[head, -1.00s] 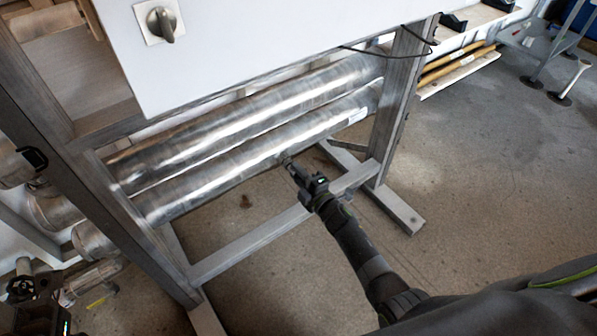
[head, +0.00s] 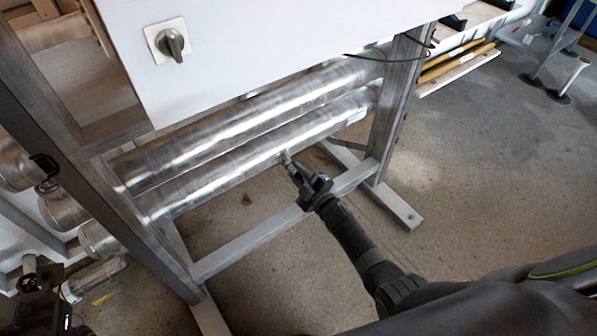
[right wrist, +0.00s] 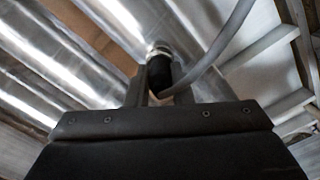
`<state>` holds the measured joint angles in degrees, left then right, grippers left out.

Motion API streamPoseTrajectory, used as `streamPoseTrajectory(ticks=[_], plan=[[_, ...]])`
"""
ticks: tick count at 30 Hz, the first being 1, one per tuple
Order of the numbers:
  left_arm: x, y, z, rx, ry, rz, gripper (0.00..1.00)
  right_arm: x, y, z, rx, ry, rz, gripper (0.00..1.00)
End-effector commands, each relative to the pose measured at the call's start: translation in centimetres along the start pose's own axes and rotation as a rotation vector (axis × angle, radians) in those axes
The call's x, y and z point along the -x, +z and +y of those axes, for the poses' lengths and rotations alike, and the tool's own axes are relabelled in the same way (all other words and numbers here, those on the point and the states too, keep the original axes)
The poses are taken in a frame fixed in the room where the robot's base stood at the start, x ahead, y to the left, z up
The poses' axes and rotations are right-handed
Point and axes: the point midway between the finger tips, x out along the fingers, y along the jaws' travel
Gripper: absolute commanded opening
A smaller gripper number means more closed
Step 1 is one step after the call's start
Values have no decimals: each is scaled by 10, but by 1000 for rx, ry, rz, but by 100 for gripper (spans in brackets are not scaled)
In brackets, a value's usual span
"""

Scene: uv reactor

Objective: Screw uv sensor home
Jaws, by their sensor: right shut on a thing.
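My right gripper (head: 291,167) is at the front lower steel tube (head: 250,158), reaching in from below right. It is shut on the uv sensor. In the right wrist view the sensor (right wrist: 158,68) is a black cylinder with a bright metal collar between the two fingers (right wrist: 157,80). Its collar end meets or nearly meets the tube (right wrist: 185,25); the thread is hidden, so its depth cannot be told. A grey cable (right wrist: 232,38) curves past the right finger. A dark part of my left arm (head: 40,308) shows at the lower left; its jaw opening is unclear.
A grey metal frame carries the tubes, with a right leg (head: 393,115) and low crossbar (head: 270,235) near my right arm. A white cabinet (head: 270,45) with a rotary switch (head: 170,44) hangs above. Open concrete floor (head: 480,150) lies to the right.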

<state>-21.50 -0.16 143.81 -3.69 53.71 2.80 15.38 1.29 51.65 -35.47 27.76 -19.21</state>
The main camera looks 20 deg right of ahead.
Motion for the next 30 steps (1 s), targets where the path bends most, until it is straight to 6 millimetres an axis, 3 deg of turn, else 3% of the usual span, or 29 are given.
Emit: streamPoseTrajectory(ticks=[7,19,23,24,29,30], plan=[[-13,-1,-1,0,0,0,36,1,-4,-3,-218,-7,5,0],[-13,-1,-1,0,0,0,36,1,-4,-4,-262,-7,6,0],[-20,-1,-1,0,0,0,36,1,-5,-2,-355,-9,6,0],[-18,-1,-1,0,0,0,36,1,-4,-4,-358,-9,6,24],[-17,-1,-1,0,0,0,36,1,-2,-3,-353,-7,5,45],[-17,-1,-1,0,0,0,36,1,-2,-2,-352,-7,4,46]])
